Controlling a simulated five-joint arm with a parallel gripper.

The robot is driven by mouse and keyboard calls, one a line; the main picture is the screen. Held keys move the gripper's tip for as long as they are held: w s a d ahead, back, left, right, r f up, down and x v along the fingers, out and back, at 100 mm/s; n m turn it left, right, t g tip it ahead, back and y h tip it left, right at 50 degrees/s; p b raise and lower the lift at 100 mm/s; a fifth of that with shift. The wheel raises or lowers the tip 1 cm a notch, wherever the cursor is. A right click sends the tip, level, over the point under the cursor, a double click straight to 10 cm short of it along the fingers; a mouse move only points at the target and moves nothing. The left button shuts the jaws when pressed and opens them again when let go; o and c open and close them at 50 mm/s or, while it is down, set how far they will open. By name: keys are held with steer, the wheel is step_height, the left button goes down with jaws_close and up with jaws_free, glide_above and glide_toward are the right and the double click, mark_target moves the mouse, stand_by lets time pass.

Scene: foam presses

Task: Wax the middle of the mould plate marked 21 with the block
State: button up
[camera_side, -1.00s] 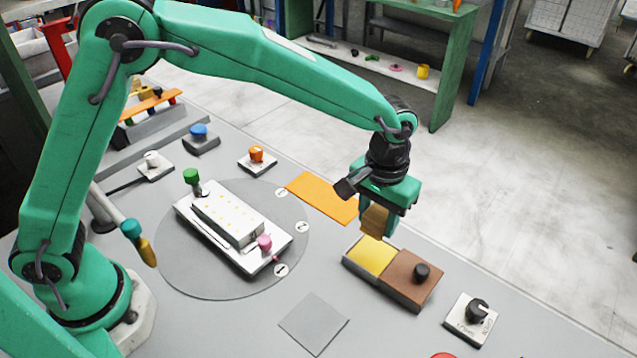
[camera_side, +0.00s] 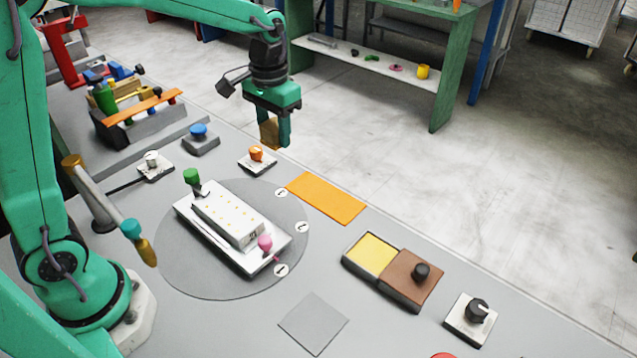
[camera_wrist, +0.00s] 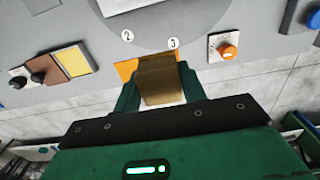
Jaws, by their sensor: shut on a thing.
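My gripper (camera_side: 277,140) is shut on a tan-brown block (camera_side: 269,131), which hangs below the jaws, raised in the air around the table's far edge. The block also shows between the fingers in the wrist view (camera_wrist: 160,85). A white mould plate (camera_side: 228,219) with several yellow dots lies on a round grey disc (camera_side: 190,282), left of and below my gripper in the side view. A green knob (camera_side: 191,177) and a pink knob (camera_side: 265,243) stand at its ends. I cannot read 21 on it. In the wrist view only a bit of the plate shows at the top.
A tray with a yellow pad (camera_side: 370,253) and a brown lid (camera_side: 408,284) sits at right. An orange strip (camera_side: 327,198), an orange-knobbed switch (camera_side: 257,157), a blue button (camera_side: 200,135) and a grey square (camera_side: 314,323) lie around the disc. A post with a handle (camera_side: 140,242) stands left of it.

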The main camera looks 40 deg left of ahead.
steer(key=shift+s+a+r, duration=0.25)
steer(key=shift+s+a, duration=0.1)
steer(key=shift+a, duration=0.4)
steer(key=shift+s+a+r, duration=0.2)
steer(key=shift+s+a, duration=0.15)
steer(key=shift+a, duration=0.35)
steer(key=s+a+f+n, duration=0.1)
steer(key=s+f+n, duration=0.1)
steer(key=s+n, duration=0.3)
steer(key=s+a+f+n, duration=0.1)
steer(key=s+n, duration=0.5)
steer(key=n, duration=0.7)
steer(key=shift+s+a+f, duration=0.2)
steer(key=shift+a+f, duration=0.1)
steer(key=shift+f, duration=0.4)
